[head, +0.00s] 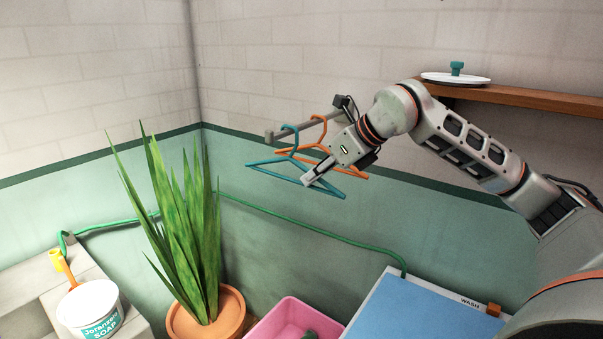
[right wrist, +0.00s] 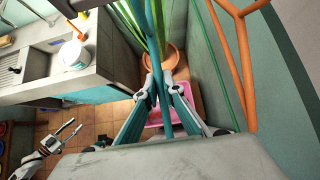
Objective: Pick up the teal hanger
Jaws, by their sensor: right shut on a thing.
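The teal hanger (head: 268,162) is at a grey wall rail (head: 312,121) in the head view, with its hook up at the rail. I cannot tell whether the hook rests on it. My right gripper (head: 309,179) is shut on the hanger's lower part. In the right wrist view, the teal hanger (right wrist: 158,50) runs between the fingertips of the right gripper (right wrist: 160,86). An orange hanger (head: 325,121) hangs just behind and to the right, and also shows in the right wrist view (right wrist: 242,60). My left gripper (right wrist: 68,127) is open and empty, low at the left of that view.
A spiky plant in a terracotta pot (head: 228,311) stands below. A pink tub (head: 290,313) and a blue-topped wash unit (head: 415,308) are to its right. A soap bucket (head: 86,306) stands on a ledge at left. A wooden shelf (head: 540,98) is at upper right.

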